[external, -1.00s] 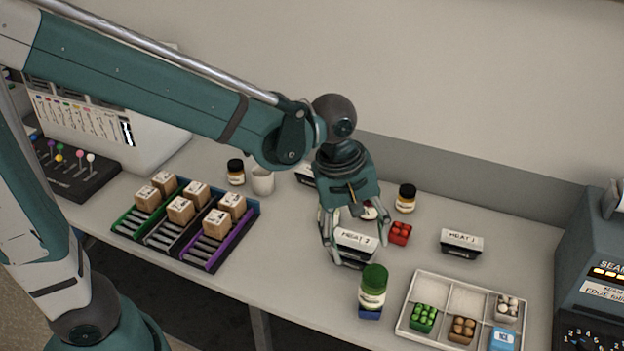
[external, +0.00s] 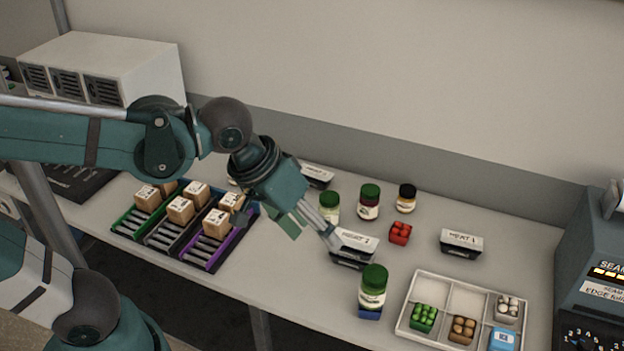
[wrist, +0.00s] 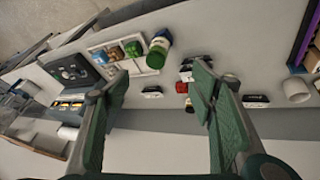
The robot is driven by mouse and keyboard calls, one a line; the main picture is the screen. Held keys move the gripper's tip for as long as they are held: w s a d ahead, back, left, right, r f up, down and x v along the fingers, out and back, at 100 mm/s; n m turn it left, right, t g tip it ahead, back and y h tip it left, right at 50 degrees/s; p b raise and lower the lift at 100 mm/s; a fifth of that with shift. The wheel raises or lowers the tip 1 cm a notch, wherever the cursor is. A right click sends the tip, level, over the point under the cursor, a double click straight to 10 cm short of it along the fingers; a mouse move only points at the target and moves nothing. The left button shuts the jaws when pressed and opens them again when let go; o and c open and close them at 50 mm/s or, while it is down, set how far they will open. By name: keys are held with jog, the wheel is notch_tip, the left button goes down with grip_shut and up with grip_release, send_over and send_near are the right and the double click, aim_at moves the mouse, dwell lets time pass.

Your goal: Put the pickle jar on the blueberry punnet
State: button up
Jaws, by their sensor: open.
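The pickle jar (external: 373,287), pale with a green lid, stands upright at the table's front. The blueberry punnet (external: 369,313), small and dark blue, shows directly beneath it, and the jar appears to rest on it. In the wrist view the jar (wrist: 158,50) lies beyond my fingertips, with the gap between the fingers empty. My gripper (external: 314,236) is open and tilted, up and to the left of the jar and apart from it, beside the MEAT 2 sign. Whether a fingertip touches that sign is unclear.
A compartment tray (external: 401,330) holding several small punnets is right of the jar. Behind are a green-lidded jar (external: 329,208), a red-labelled jar (external: 369,203), a black-lidded jar (external: 406,200) and a red punnet (external: 400,234). Signs MEAT 2 (external: 352,247) and MEAT 1 (external: 461,243) stand nearby.

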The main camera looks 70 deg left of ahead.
jog(key=s+m, duration=0.1)
jog(key=s+m+t, duration=0.1)
jog(key=s+m, duration=0.1)
jog(key=s+r+m, duration=0.1)
jog(key=m, duration=0.1)
jog(key=shift+s+t, duration=0.2)
jog(key=shift+t, duration=0.1)
